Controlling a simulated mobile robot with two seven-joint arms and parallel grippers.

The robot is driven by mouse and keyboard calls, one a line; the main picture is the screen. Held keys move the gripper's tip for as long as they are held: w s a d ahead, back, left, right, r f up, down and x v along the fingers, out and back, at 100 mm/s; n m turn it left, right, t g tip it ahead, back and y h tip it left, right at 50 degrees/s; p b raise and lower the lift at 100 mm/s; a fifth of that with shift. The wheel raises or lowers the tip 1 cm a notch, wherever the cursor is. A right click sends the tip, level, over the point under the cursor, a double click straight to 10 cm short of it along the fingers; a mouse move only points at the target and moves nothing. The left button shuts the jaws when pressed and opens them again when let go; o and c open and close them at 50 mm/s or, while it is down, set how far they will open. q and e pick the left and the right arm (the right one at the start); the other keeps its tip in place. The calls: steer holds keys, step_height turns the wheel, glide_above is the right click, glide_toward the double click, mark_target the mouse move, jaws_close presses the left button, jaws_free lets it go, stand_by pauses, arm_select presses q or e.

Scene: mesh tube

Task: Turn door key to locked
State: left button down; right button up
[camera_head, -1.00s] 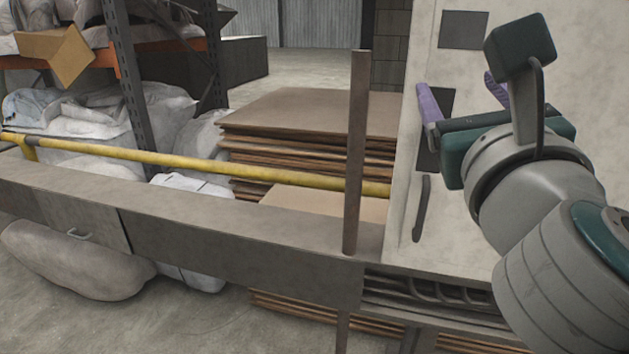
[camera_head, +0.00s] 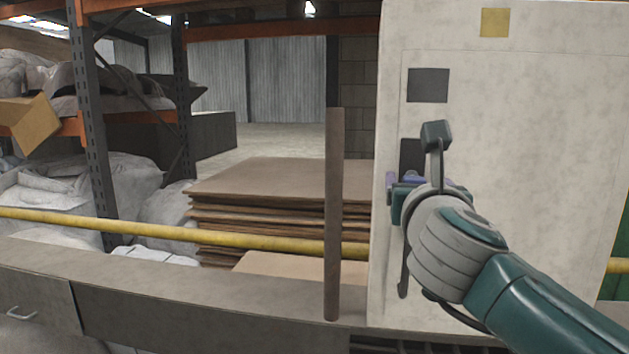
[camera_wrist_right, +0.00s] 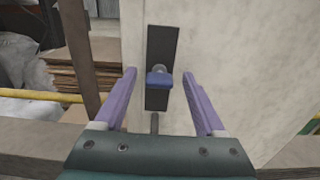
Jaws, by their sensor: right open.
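The pale door (camera_head: 520,130) of a cabinet stands on the right in the head view. In the right wrist view a blue-purple key (camera_wrist_right: 159,80) sits at a round lock on a dark upright plate (camera_wrist_right: 162,45). The key's broad grip appears to lie horizontally. My right gripper (camera_wrist_right: 159,76) is open, its purple fingers one on each side of the key with gaps between. In the head view my right gripper (camera_head: 402,180) is in front of the dark plate (camera_head: 411,153) and hides the key. My left gripper is out of view.
A dark vertical handle (camera_head: 403,275) is below the plate. A brown upright post (camera_head: 333,215) stands just left of the door. A yellow rail (camera_head: 180,231) runs behind a grey ledge (camera_head: 180,275). Stacked brown boards (camera_head: 280,200) lie behind.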

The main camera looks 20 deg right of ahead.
steer(key=shift+c, duration=0.3)
jaws_close()
stand_by(0.3)
